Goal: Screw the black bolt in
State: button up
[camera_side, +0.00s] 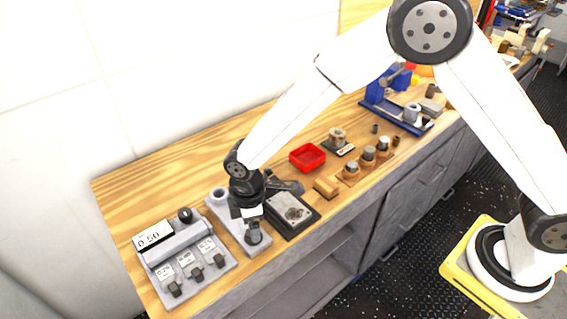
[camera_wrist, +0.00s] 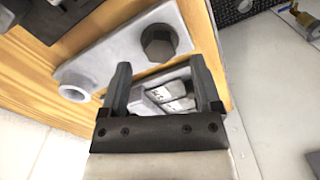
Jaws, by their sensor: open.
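The black bolt (camera_wrist: 159,42) has a dark hexagonal head and stands on a pale grey plate (camera_wrist: 112,48). In the side view the bolt (camera_side: 254,238) is at the front end of the plate (camera_side: 229,222), close below my gripper (camera_side: 248,208). In the wrist view my gripper (camera_wrist: 160,66) is open, with nothing between its fingers. The bolt head shows just past the fingertips, apart from them. A pale round collar (camera_wrist: 73,80) rises at the plate's other end. How deep the bolt sits is hidden.
Left of the plate is a grey panel (camera_side: 190,262) with a display and several dark knobs. Right of it lies a dark tray with a metal plate (camera_side: 291,209). A red bin (camera_side: 307,157) and wooden blocks stand farther right. The bench's front edge is close.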

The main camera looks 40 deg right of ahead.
jog(key=shift+f, duration=1.45)
grip_shut()
